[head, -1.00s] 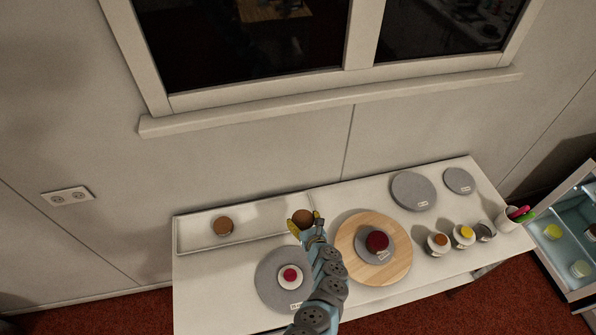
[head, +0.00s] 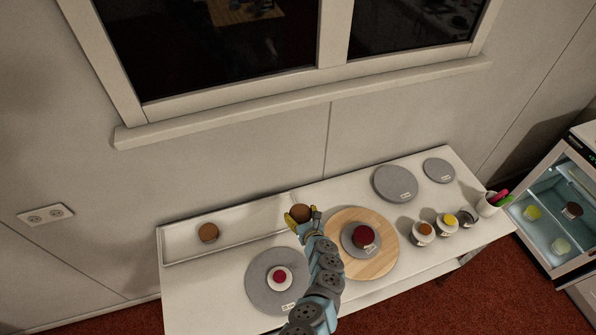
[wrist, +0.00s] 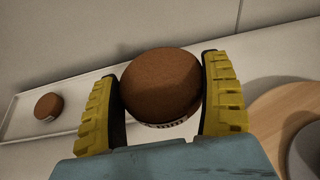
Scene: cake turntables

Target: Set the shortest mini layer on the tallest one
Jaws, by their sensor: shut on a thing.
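My gripper (head: 301,214) is shut on a brown mini layer (wrist: 160,86); its two yellow fingers press on either side of it in the wrist view. The held layer also shows in the head view (head: 300,211), near the right end of the white tray. Another brown mini layer (head: 208,232) lies in the tray's left part, and it shows at the left of the wrist view (wrist: 48,106). A dark red layer (head: 363,235) sits on a grey disc on the wooden turntable (head: 384,258). A small red-topped piece (head: 280,276) sits on the left grey turntable (head: 262,293).
The white tray (head: 180,256) runs along the table's back left. Two grey discs (head: 396,184) lie at the back right. Several small cups (head: 423,234) and a pen holder (head: 487,206) stand at the right end. A glass-fronted cabinet (head: 548,232) stands beyond.

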